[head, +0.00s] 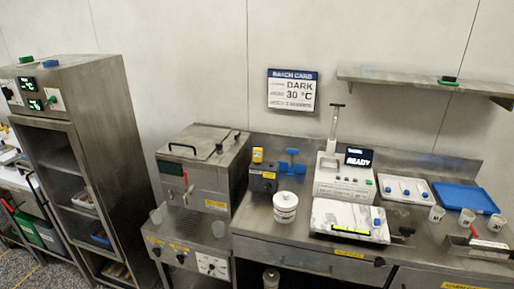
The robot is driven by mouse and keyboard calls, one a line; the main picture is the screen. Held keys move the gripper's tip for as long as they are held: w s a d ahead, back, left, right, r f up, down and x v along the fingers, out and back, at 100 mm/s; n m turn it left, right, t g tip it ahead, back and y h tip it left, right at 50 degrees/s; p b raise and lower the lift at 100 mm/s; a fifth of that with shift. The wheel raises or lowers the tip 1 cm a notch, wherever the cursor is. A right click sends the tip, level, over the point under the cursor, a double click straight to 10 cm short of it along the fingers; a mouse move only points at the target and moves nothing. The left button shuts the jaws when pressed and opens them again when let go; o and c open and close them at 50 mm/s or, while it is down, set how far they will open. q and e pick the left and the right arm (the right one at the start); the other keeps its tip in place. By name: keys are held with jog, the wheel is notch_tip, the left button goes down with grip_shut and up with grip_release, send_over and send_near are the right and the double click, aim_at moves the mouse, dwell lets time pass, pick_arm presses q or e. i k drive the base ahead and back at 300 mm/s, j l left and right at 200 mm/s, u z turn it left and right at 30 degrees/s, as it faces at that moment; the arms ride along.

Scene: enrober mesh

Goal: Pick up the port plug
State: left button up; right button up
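I cannot tell for sure which thing is the port plug. Small candidates are a blue T-shaped piece (291,160) standing behind the white tub on the counter, and a dark piece with a green top (447,79) on the wall shelf. Blue and green pieces (25,60) also lie on top of the tall steel cabinet at the left. Neither of my grippers shows in the head view.
The steel counter (285,239) holds a white lidded tub (285,203), a machine with a "READY" screen (337,185), a white tray (407,191), a blue tray (465,195) and several small cups (467,217). A steel tank (201,180) stands left of it. A wall shelf (400,77) hangs above.

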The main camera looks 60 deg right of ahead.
aim_at(220, 147)
jog(key=z, duration=1.75)
